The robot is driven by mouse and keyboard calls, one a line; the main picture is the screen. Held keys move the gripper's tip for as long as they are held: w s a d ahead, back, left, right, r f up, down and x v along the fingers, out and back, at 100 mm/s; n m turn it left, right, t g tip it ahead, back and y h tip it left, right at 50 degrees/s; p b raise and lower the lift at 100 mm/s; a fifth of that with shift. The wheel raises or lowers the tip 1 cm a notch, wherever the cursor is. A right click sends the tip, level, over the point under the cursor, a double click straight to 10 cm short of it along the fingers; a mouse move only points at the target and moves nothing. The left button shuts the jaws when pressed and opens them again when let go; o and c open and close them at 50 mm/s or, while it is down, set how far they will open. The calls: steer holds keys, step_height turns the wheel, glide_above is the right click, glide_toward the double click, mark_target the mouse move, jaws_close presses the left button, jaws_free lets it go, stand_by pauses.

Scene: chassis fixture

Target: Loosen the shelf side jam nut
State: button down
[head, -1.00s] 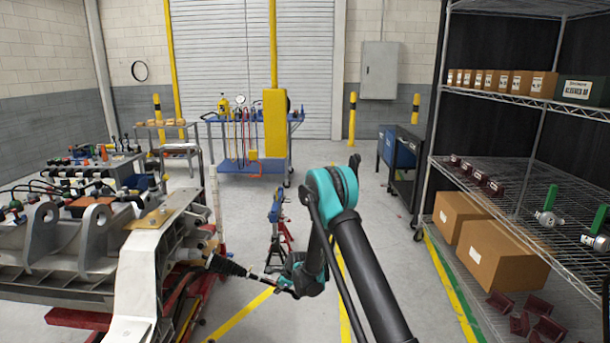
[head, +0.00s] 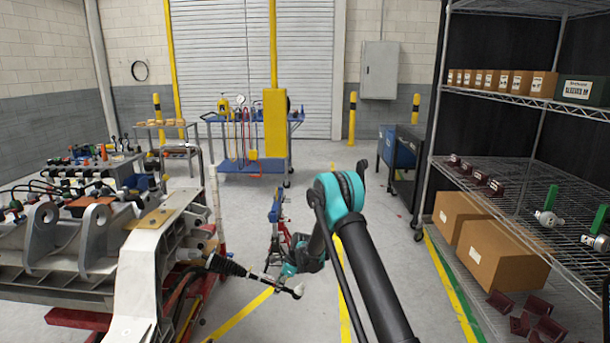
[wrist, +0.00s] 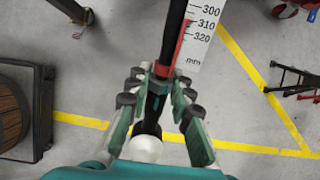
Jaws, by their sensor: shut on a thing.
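A tie rod with a black ribbed boot (head: 228,265) sticks out from the right side of the chassis fixture (head: 135,275). Its thin shaft slants down to a pale ball end (head: 297,290). In the wrist view the dark rod (wrist: 174,35) runs down between my fingers, with the white ball end (wrist: 146,148) close to my palm. My gripper (wrist: 160,76) is shut on the rod, a teal finger on each side. The jam nut cannot be told apart from the dark rod between the fingers. In the head view my wrist hides much of the gripper.
A white scale (wrist: 203,32) marked in mm stands beside the rod in the wrist view. A wire shelf (head: 500,170) with boxes and parts stands at the right. A blue and red stand (head: 275,225) is on the floor behind my arm. Open floor lies between fixture and shelf.

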steer(key=shift+s, duration=0.15)
steer(key=shift+n+g, duration=0.3)
steer(key=shift+g, duration=0.9)
steer(key=shift+f+g, duration=0.1)
steer(key=shift+g, duration=1.2)
steer(key=c, duration=1.4)
jaws_free()
